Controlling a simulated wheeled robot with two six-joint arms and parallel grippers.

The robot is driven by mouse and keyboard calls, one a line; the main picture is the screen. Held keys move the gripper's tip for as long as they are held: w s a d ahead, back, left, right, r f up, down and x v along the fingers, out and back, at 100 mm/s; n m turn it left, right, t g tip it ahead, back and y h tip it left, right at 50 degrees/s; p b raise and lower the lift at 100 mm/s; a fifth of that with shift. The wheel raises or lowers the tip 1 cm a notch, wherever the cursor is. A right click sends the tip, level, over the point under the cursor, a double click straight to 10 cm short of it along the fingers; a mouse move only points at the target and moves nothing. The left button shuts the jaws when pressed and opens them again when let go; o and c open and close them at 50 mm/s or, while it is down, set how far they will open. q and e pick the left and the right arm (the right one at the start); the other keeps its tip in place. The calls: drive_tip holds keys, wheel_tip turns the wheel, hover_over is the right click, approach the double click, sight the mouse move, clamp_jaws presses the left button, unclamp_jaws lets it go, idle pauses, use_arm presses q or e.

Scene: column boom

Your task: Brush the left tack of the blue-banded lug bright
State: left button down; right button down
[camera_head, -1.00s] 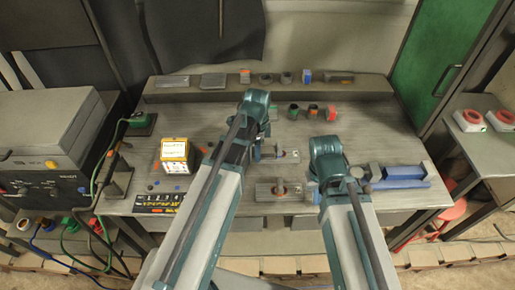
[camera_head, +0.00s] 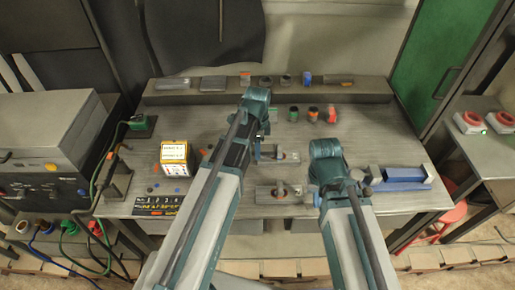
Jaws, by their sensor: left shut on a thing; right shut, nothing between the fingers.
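Two grey steel workpieces with small upright lugs lie mid-bench, an upper one (camera_head: 289,156) and a lower one (camera_head: 266,194). Each shows a small reddish spot. I cannot make out a blue band or the left tack on either. My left gripper (camera_head: 258,153) is low over the bench at the left end of the upper workpiece, partly hidden by my arm. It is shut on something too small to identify. My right gripper (camera_head: 369,180) is shut and empty, right of the lower workpiece and beside a blue tray (camera_head: 402,185).
Small coloured cups (camera_head: 313,114) stand behind the workpieces, below a back shelf (camera_head: 225,97). Red round devices (camera_head: 469,122) sit on a right side table.

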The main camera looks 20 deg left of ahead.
use_arm(q)
drive_tip(key=shift+s+d+f, duration=0.1)
drive_tip(key=shift+s+d, duration=0.05)
drive_tip(key=shift+s, duration=0.4)
drive_tip(key=shift+s+d, duration=0.15)
drive_tip(key=shift+s, duration=0.4)
use_arm(e)
drive_tip(key=shift+f, duration=0.1)
use_arm(q)
drive_tip(key=shift+w, duration=0.1)
drive_tip(key=shift+w+a, duration=0.2)
drive_tip(key=shift+w, duration=0.4)
drive_tip(key=shift+w+a, duration=0.15)
drive_tip(key=shift+w, duration=0.45)
drive_tip(key=shift+s, duration=0.2)
drive_tip(key=shift+s+d, duration=0.2)
drive_tip(key=shift+s, duration=0.35)
drive_tip(key=shift+s+d, duration=0.15)
drive_tip(key=shift+s, duration=0.4)
drive_tip(key=shift+w, duration=0.1)
